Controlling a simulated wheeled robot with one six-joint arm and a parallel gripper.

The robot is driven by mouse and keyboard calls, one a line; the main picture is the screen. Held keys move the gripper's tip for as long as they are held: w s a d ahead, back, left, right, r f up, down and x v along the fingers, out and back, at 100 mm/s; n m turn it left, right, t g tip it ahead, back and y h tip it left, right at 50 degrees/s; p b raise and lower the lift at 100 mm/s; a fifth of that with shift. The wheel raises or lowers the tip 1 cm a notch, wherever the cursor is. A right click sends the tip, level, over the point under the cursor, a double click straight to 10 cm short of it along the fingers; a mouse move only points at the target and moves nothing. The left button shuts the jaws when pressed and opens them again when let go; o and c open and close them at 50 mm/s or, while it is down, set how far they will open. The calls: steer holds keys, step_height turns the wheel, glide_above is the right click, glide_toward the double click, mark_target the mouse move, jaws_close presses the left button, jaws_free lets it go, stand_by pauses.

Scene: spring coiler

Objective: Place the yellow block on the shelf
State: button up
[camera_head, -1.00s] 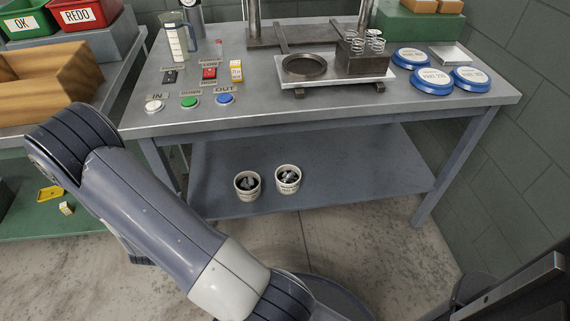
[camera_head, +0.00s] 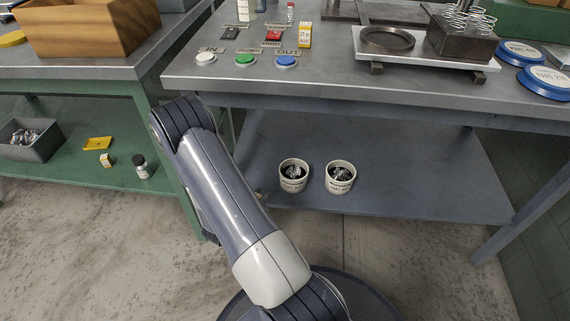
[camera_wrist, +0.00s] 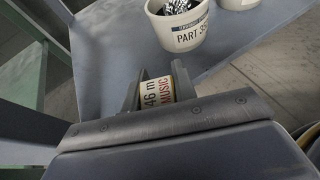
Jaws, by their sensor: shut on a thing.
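In the wrist view my gripper (camera_wrist: 157,82) is shut on a small labelled block (camera_wrist: 157,93). The block's visible face is pale with a yellowish edge and reads "46 m" and "MUSIC". In the head view my arm hides the gripper and this block. A yellow block with a white label (camera_head: 305,35) stands on the grey bench top behind the blue button. A smaller yellow-and-white block (camera_head: 106,160) sits on the green lower shelf (camera_head: 60,185) at left. The grey lower shelf (camera_head: 410,165) is under the bench; the gripper is close to its left part.
Two white pots with metal parts, one left (camera_head: 293,177) and one right (camera_head: 340,178), stand near the grey shelf's front edge. A yellow plate (camera_head: 97,143), a dark jar (camera_head: 141,167) and a grey bin (camera_head: 30,139) are on the green shelf. The grey shelf's right side is clear.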

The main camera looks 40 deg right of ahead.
steer(key=b, duration=0.4)
glide_above(268, 172)
steer(key=shift+d, duration=0.1)
step_height(268, 172, down, 4)
steer(key=shift+r+b, duration=0.15)
steer(key=shift+b, duration=0.8)
steer(key=shift+r, duration=0.1)
steer(key=o, duration=0.9)
steer(key=shift+o, duration=0.2)
steer(key=shift+s+a+r+p, duration=0.1)
steer(key=shift+a+r+p, duration=0.15)
steer(key=shift+a+p, duration=0.1)
steer(key=p+v, duration=0.2)
steer(key=v, duration=0.4)
steer(key=shift+s+a, duration=0.2)
steer(key=shift+a, duration=0.15)
